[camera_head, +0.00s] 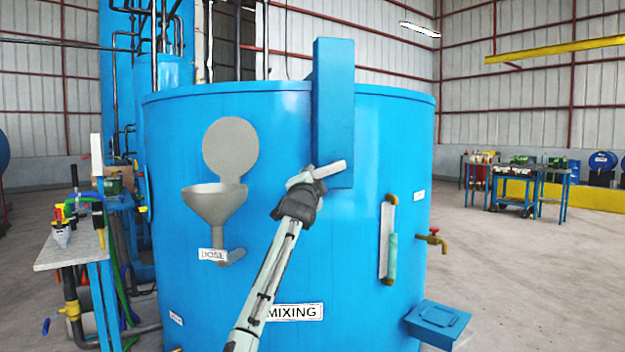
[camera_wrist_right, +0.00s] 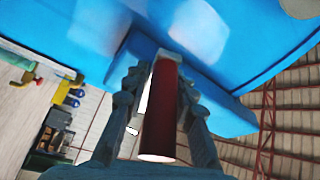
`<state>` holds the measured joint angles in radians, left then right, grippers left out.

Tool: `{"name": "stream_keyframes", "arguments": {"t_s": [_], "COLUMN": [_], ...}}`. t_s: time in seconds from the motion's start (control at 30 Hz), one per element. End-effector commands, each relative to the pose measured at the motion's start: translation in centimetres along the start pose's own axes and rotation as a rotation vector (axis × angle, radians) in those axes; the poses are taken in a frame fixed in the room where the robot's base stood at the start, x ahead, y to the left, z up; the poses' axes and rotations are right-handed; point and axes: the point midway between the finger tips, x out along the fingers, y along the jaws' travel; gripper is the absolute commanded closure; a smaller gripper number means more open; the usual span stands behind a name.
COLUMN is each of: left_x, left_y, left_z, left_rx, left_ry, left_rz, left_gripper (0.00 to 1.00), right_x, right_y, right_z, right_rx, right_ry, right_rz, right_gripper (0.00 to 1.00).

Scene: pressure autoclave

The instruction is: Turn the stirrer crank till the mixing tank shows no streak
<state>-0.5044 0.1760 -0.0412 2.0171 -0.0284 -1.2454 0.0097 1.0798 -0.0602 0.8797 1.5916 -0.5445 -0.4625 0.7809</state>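The blue mixing tank (camera_head: 350,270) fills the middle of the head view, with a MIXING label. A pale grey bar, which looks like the crank arm (camera_head: 332,169), lies slightly tilted at the foot of the blue upright housing (camera_head: 334,100). My right gripper (camera_head: 303,190) is at this bar, seen from behind. In the right wrist view, the right gripper's fingers (camera_wrist_right: 163,95) close around a dark red crank handle (camera_wrist_right: 160,125), one on each side. The sight gauge (camera_head: 391,258) on the tank shows pale green in its lower part; I cannot make out a streak. My left gripper is not in view.
A grey funnel (camera_head: 215,203) with a round lid and DOSE label sits left of my right arm. A red-handled tap (camera_head: 432,238) and a blue box (camera_head: 437,322) stick out at the right. A bench (camera_head: 70,249) stands left. Open floor lies right.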

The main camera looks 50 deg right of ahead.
Motion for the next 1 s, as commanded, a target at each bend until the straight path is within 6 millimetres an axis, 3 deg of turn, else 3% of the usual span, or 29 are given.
{"name": "stream_keyframes", "arguments": {"t_s": [0.03, 0.2, 0.57, 1.0], "left_x": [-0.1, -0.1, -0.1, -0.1], "left_y": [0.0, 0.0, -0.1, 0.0], "left_z": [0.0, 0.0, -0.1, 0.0], "left_rx": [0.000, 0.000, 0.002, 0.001], "left_ry": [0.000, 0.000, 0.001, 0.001], "left_rz": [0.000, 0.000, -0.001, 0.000], "left_gripper": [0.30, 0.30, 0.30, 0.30], "right_x": [0.0, 0.0, -0.7, -9.1], "right_y": [-1.4, -1.2, -0.7, -0.7], "right_z": [-0.4, -0.3, 0.0, 0.0], "right_rx": [-0.001, -0.001, -0.001, 0.000], "right_ry": [0.009, 0.008, 0.004, 0.004], "right_rz": [-0.024, -0.020, -0.014, -0.015], "right_gripper": [0.73, 0.55, 0.55, 0.55]}}
